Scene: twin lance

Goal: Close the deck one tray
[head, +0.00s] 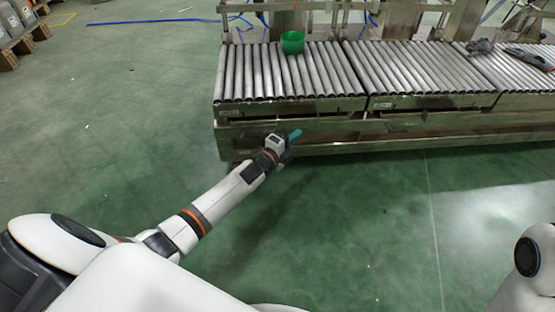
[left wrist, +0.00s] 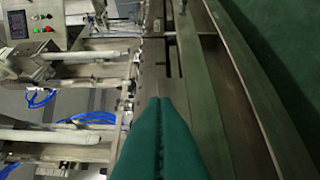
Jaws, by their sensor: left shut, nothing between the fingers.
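The leftmost roller deck (head: 250,75) is a bed of grey metal rollers on a steel frame. A metal front strip (head: 290,107) with a small pale label runs under these rollers; I cannot tell for sure whether this is the deck one tray or how far out it stands. My left gripper (head: 295,135), with teal fingers, is in front of the lower frame, below that strip. Its fingers (left wrist: 160,108) are shut together and empty in the left wrist view, over a long metal rail. Contact with the frame cannot be told. My right gripper is out of view.
A green bowl (head: 292,42) sits on the left deck's rollers. More roller decks (head: 410,70) continue to the right, with dark objects (head: 480,46) on the far one. The green floor (head: 350,220) before the conveyor is clear. A control panel (left wrist: 38,25) shows in the left wrist view.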

